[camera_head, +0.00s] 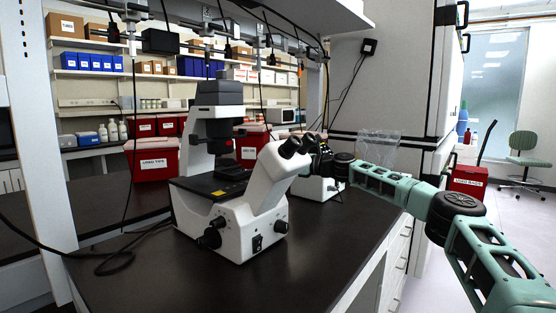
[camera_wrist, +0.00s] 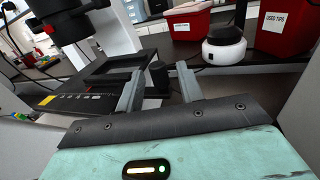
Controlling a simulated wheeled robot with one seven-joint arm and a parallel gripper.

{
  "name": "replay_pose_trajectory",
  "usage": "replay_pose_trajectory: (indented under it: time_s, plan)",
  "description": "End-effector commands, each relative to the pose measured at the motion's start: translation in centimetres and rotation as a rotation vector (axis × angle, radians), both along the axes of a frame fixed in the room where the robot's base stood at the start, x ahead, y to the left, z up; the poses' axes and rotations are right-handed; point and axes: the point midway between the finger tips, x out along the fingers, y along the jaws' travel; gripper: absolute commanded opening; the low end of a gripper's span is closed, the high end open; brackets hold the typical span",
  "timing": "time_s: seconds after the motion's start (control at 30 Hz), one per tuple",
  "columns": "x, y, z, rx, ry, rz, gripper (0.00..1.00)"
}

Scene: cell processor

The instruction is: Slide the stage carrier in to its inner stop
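The white microscope (camera_head: 238,221) stands on the dark bench, with its black stage (camera_head: 200,182) in front of the upright column. In the wrist view, the stage carrier (camera_wrist: 98,84) is a dark rectangular frame on the black stage plate (camera_wrist: 72,104), left of my fingers. My gripper (camera_wrist: 160,69) has its two grey fingers apart. In the head view the eyepieces (camera_head: 291,146) hide my fingers and most of the carrier.
Red bins (camera_head: 152,160) stand behind the microscope, and one labelled used tips (camera_wrist: 285,30) is at the wrist view's upper right. A white round device (camera_wrist: 224,47) stands nearby. A black cable (camera_head: 115,261) lies on the left bench. The bench front is clear.

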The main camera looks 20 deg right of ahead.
Motion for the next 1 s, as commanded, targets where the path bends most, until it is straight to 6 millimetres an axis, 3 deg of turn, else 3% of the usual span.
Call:
replay_pose_trajectory:
  time_s: [0.2, 0.5, 0.63, 0.87, 1.0]
  plan:
    - [1.3, 1.2, 0.0, 0.000, 0.000, 0.000, 0.37]
    - [1.4, 1.3, 0.0, -0.001, 0.001, 0.000, 0.37]
    - [1.4, 1.3, 0.0, -0.001, 0.001, 0.000, 0.01]
    - [1.2, 1.7, 0.1, -0.001, -0.003, 0.001, 0.00]
    - [0.2, 3.7, 0.2, -0.002, -0.008, 0.008, 0.00]
